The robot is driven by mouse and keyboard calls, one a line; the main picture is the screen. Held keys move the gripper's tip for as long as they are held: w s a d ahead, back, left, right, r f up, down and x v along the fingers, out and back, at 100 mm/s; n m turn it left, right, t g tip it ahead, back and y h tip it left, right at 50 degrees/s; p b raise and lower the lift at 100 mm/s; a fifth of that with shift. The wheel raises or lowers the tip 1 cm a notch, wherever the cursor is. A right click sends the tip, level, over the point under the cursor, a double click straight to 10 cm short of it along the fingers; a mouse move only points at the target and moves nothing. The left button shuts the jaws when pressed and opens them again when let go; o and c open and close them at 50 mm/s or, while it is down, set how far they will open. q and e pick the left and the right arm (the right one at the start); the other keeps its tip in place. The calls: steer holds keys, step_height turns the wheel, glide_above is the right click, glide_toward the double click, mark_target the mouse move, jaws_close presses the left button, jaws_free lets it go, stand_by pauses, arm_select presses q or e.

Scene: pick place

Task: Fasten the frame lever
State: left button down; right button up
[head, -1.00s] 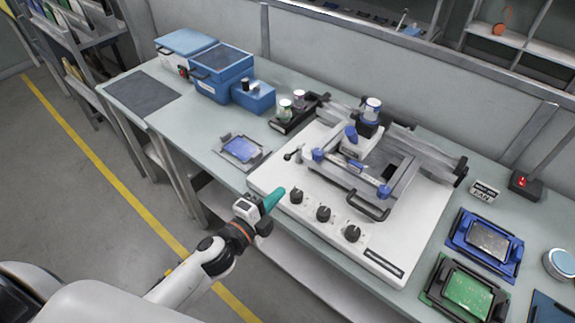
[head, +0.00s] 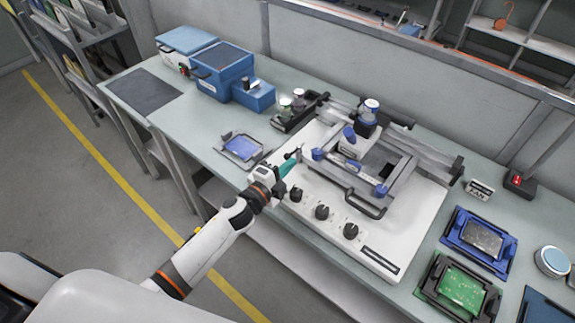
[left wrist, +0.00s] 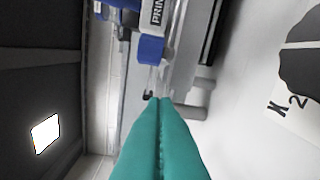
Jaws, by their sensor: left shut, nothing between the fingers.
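The white printer machine (head: 400,222) stands on the bench with a grey hinged frame (head: 352,185) on top, which has blue clamps and a dark front handle (head: 366,206). A small metal lever with a dark end (head: 292,154) sticks up at the machine's left side. My left gripper (head: 291,165) has teal fingers, shut and empty, close to this lever; I cannot tell if they touch. In the left wrist view the shut fingertips (left wrist: 162,101) point toward a blue clamp (left wrist: 151,48) and a grey peg-like part (left wrist: 189,109). My right gripper is out of view.
Several black knobs (head: 322,212) line the machine's front. A blue board in a grey holder (head: 241,147) lies left of the machine. Jars (head: 299,97) stand behind the lever. Blue boxes (head: 222,75) are at the back left, and board trays (head: 480,240) at the right.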

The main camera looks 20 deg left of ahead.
arm_select(q)
steer(key=shift+a+m+h, duration=0.35)
steer(key=shift+m+h, duration=0.05)
steer(key=shift+h, duration=0.2)
